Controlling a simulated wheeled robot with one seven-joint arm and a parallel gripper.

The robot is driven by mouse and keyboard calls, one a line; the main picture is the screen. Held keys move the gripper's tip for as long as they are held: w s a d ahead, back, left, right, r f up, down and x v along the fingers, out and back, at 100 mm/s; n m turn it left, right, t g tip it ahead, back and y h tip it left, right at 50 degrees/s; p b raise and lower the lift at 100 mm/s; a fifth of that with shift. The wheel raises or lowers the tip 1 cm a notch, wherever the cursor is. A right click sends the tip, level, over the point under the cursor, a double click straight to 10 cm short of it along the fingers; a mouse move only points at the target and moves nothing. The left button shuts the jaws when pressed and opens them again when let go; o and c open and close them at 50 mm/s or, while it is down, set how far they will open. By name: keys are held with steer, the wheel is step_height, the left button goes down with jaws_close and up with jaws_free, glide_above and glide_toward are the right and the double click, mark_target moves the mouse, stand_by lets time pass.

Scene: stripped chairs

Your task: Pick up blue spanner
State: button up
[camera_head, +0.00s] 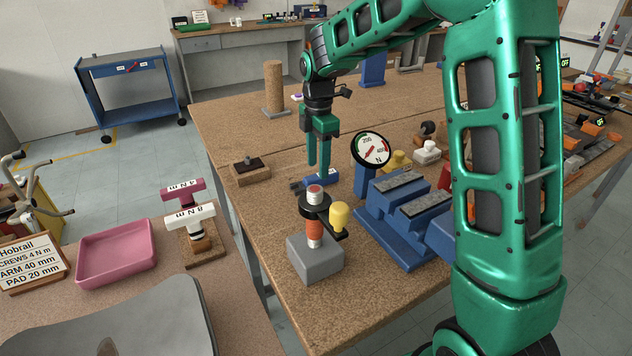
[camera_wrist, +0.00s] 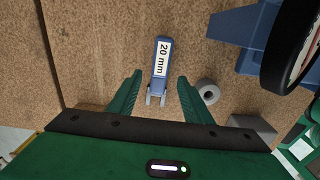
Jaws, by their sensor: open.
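The blue spanner (camera_wrist: 160,70) lies on the brown workbench, with a white "20 mm" label on its handle and a grey forked end towards my gripper in the wrist view. In the head view the spanner (camera_head: 332,176) is partly hidden by my fingers. My gripper (camera_head: 319,172) points down over it, open. In the wrist view its two green fingers (camera_wrist: 157,88) stand apart on either side of the spanner's forked end, with nothing held. I cannot tell how far the fingertips are above the bench.
A round dial gauge (camera_head: 373,149) and a blue fixture (camera_head: 405,205) stand close to the right. A grey block with an orange-handled post (camera_head: 314,255) is in front. A small wooden block (camera_head: 250,172) lies left. A grey ring-shaped thing (camera_wrist: 208,91) is beside the right finger.

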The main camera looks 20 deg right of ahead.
mark_target(317, 175)
steer(key=shift+w+f, duration=0.1)
steer(key=shift+f, duration=1.75)
jaws_close()
steer(key=shift+r, duration=0.15)
